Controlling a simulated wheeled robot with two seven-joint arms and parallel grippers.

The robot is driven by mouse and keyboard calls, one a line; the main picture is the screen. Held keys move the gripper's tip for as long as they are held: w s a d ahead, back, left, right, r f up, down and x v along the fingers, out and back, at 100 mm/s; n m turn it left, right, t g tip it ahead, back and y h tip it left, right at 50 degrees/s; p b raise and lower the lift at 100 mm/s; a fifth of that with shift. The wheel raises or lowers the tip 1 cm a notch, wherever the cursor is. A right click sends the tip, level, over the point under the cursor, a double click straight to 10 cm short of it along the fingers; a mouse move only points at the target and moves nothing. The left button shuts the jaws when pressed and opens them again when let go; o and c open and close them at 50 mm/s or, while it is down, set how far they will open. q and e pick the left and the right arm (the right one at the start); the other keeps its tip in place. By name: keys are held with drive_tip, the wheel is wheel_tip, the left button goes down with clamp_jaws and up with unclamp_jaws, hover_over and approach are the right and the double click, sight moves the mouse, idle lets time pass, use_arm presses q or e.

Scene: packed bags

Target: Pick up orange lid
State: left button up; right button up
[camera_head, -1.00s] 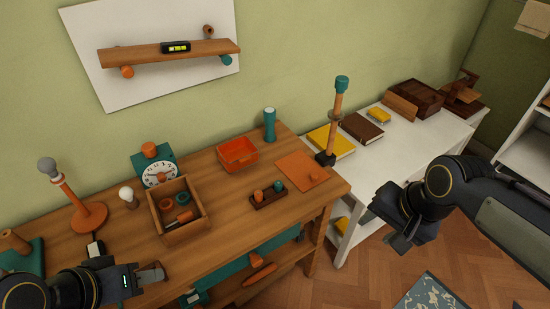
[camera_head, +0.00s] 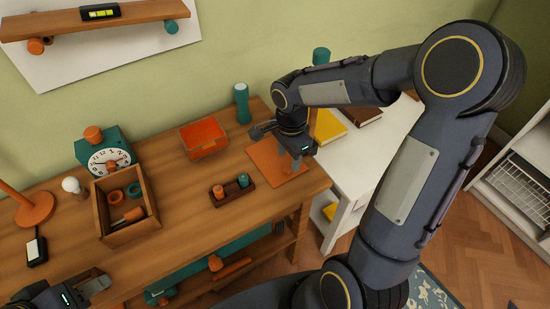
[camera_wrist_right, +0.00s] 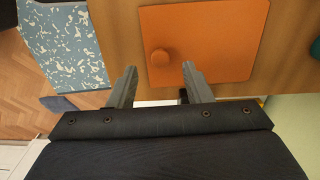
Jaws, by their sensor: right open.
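The orange lid (camera_head: 264,158) is a flat square panel with a small round knob, lying on the wooden table near its right end. In the right wrist view the lid (camera_wrist_right: 215,40) lies ahead of the fingers, with its knob near its left edge. My right gripper (camera_head: 292,165) is over the lid in the head view and hides part of it, including the knob. In the right wrist view my right gripper (camera_wrist_right: 157,82) is open and empty. My left gripper (camera_head: 98,285) is at the table's front left; its jaw state is unclear.
An open orange box (camera_head: 203,138) and a teal cylinder (camera_head: 242,103) stand behind the lid. A dark holder (camera_head: 233,194) with small pegs lies to its left. A wooden crate (camera_head: 102,216) and a teal clock (camera_head: 122,142) are farther left. A white shelf (camera_head: 358,148) adjoins the right.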

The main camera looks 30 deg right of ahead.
sight(288, 167)
wheel_tip(288, 167, down, 4)
drive_tip(key=shift+r, duration=0.2)
clamp_jaws()
